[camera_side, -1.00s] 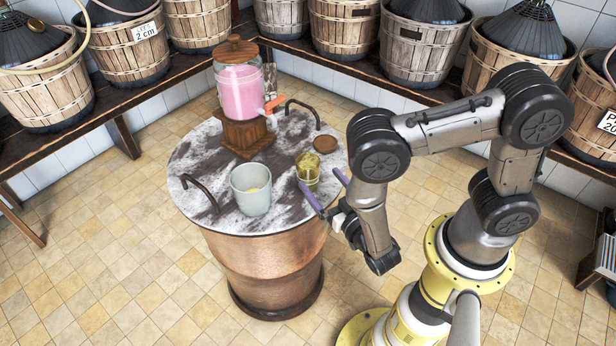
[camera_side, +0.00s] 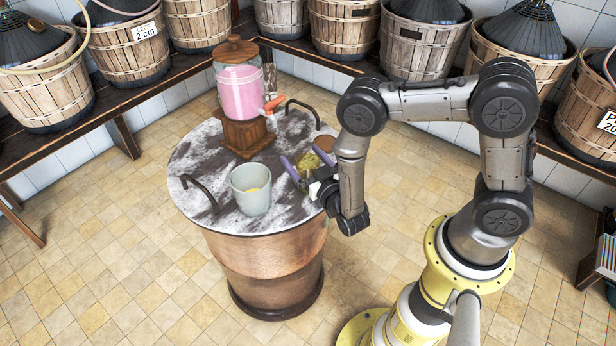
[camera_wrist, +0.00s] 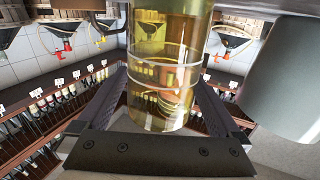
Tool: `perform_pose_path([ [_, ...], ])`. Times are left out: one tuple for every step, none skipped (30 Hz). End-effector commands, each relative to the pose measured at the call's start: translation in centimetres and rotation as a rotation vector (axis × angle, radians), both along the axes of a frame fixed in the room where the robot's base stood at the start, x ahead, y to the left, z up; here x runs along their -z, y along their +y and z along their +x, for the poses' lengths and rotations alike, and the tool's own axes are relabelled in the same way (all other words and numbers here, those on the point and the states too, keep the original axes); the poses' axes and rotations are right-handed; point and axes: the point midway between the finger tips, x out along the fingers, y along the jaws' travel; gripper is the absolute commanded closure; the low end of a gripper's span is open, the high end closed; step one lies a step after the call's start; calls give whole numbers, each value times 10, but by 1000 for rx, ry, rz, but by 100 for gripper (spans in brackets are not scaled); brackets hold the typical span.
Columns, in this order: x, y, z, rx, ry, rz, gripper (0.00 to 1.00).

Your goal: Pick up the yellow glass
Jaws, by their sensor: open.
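The yellow glass (camera_side: 308,161) stands on the round marble-topped table, partly hidden by my gripper in the side view. In the wrist view the yellow glass (camera_wrist: 165,75) is large and see-through, between the two fingers. My gripper (camera_side: 303,166) is open, with its purple fingers on either side of the glass. In the wrist view my gripper (camera_wrist: 165,95) shows both fingers spread. I cannot tell whether either finger touches the glass.
A pink-filled dispenser (camera_side: 240,92) on a wooden base stands behind. Curved dark handles (camera_side: 200,192) rise from the marble top (camera_side: 195,150). A brown disc (camera_side: 325,143) lies behind the glass.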

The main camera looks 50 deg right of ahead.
Motion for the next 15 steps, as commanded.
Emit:
perform_pose_path([
  [0,-2,4,0,-1,1,0],
  [0,-2,5,0,-1,1,0],
  [0,-3,6,0,-1,0,0],
  [0,-3,7,0,0,0,0],
  [0,-3,7,0,0,0,0],
  [0,-3,6,0,0,0,0],
  [0,-3,6,-1,0,0,0],
  [0,-3,6,-1,0,0,0],
  [0,-2,6,-1,0,0,0],
  [0,-2,6,-1,0,0,4],
  [0,-2,6,-1,0,0,9],
  [0,-2,6,-1,0,0,16],
  [0,-2,6,-1,0,0,22],
  [0,-2,6,-1,0,0,27],
  [0,-2,6,-1,0,0,34],
])
